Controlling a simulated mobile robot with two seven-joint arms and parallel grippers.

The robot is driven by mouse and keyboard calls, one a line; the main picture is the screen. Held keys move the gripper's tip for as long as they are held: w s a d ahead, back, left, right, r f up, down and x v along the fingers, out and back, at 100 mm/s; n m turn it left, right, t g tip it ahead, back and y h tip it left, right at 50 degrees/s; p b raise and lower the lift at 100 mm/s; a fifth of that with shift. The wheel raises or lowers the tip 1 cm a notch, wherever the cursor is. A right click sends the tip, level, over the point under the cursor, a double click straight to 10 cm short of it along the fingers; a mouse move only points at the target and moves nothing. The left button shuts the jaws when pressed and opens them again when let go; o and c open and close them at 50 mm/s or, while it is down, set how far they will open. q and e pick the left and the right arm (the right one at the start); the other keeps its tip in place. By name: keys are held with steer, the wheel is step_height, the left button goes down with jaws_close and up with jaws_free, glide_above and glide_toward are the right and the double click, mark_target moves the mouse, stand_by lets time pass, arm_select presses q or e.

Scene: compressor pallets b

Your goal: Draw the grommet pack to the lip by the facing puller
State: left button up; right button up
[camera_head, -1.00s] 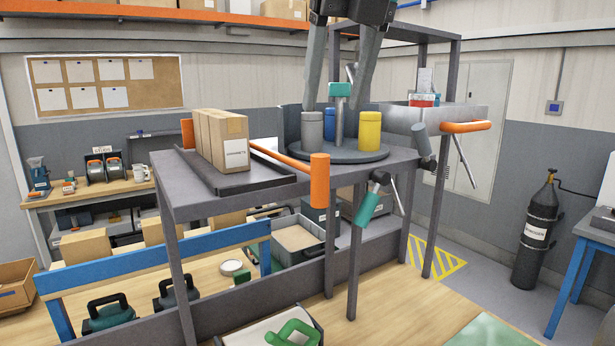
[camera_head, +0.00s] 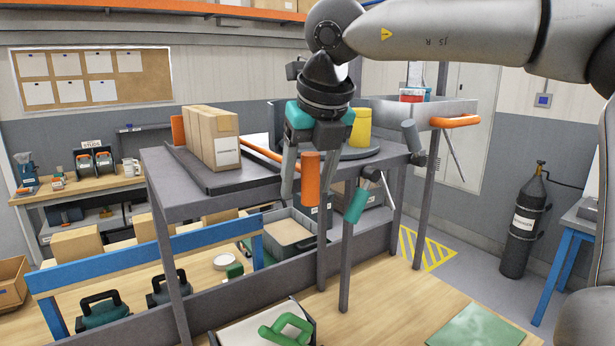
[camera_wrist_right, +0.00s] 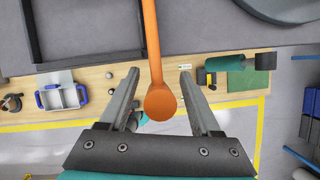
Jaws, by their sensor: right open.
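The grommet pack (camera_head: 228,152) is a row of upright cardboard boxes with a white label, standing in a dark tray (camera_head: 245,181) on the grey raised shelf. The facing puller is an orange rod with a plate (camera_head: 178,130) behind the boxes and a thick round handle (camera_head: 311,172) past the shelf's front edge. My right gripper (camera_head: 307,190) is open and points down at the handle. In the right wrist view the handle end (camera_wrist_right: 160,103) lies between the two spread fingers (camera_wrist_right: 159,75), with gaps on both sides. Contact is not visible. My left gripper is out of view.
A yellow canister (camera_head: 362,127) stands on a round turntable to the right, partly behind my gripper. A teal-gripped lever (camera_head: 356,205) and a grey knob (camera_head: 410,135) stick out from the shelf front.

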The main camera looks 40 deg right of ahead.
jaws_close()
stand_by(0.4)
stand_by(0.9)
